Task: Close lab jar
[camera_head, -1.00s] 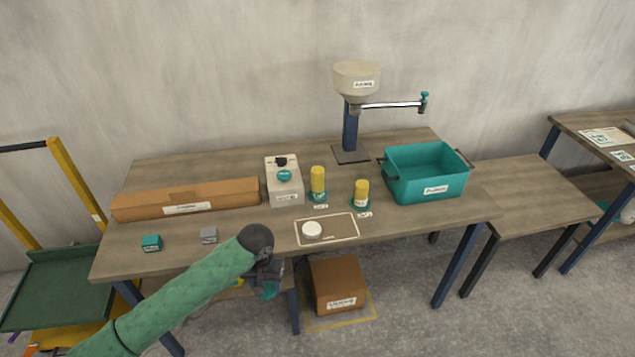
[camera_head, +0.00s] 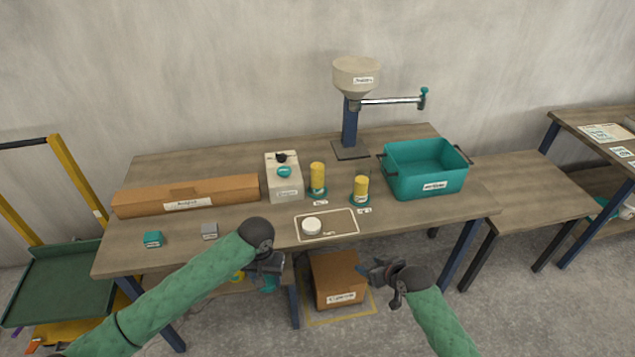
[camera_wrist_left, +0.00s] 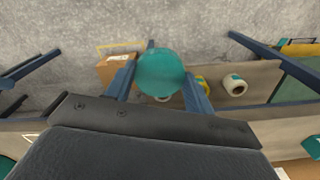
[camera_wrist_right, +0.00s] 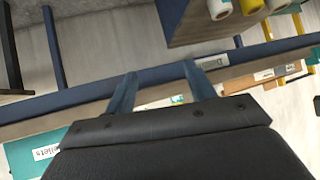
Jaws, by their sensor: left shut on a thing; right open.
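My left gripper (camera_head: 266,270) is in front of the table's front edge, shut on a round teal thing (camera_wrist_left: 160,73). The left wrist view shows its smooth teal face between the fingers, with a small pale part below. I cannot tell whether it is the jar or its lid. A white round piece (camera_head: 312,226) lies on the outlined mat (camera_head: 340,225) near the table's front edge; I cannot tell whether it is part of the jar. My right gripper (camera_head: 374,272) is open and empty, in front of the table, right of the left gripper. Its fingers also show apart in the right wrist view (camera_wrist_right: 160,88).
Two yellow rolls (camera_head: 318,178) on teal bases and a white box (camera_head: 284,178) stand behind the mat. A teal bin (camera_head: 425,171) is at right, a long cardboard box (camera_head: 186,196) at left. A carton (camera_head: 338,279) stands under the table.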

